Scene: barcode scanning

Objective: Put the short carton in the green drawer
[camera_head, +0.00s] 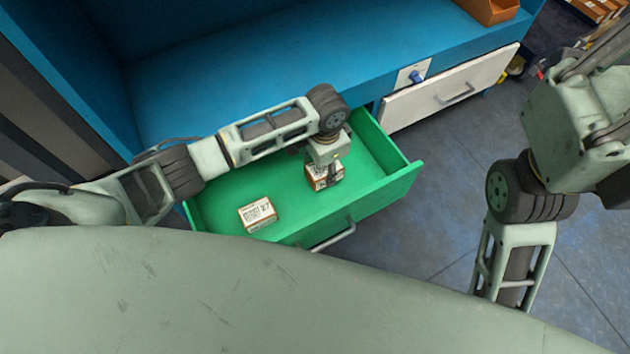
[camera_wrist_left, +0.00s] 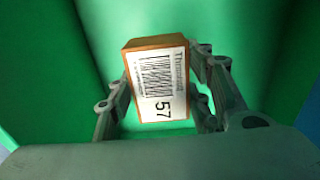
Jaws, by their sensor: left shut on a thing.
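The green drawer (camera_head: 398,178) is pulled open under the blue workbench. My left gripper (camera_head: 326,180) is inside the drawer's outline, shut on a small orange-brown carton (camera_head: 317,183) with a white barcode label. In the left wrist view the held carton (camera_wrist_left: 160,84) sits between the fingers of the left gripper (camera_wrist_left: 165,100), with green drawer surfaces around it. I cannot tell whether it touches the drawer floor. Another carton (camera_head: 257,214) with a white label lies in the drawer, left of the gripper. My right arm is at the right; its gripper is out of view.
The blue workbench top (camera_head: 240,80) is mostly clear. An orange bin (camera_head: 488,10) stands at its far right. A closed white drawer (camera_head: 450,90) is right of the green one, with a blue device (camera_head: 416,77) beside it. Grey floor (camera_head: 430,225) lies to the right.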

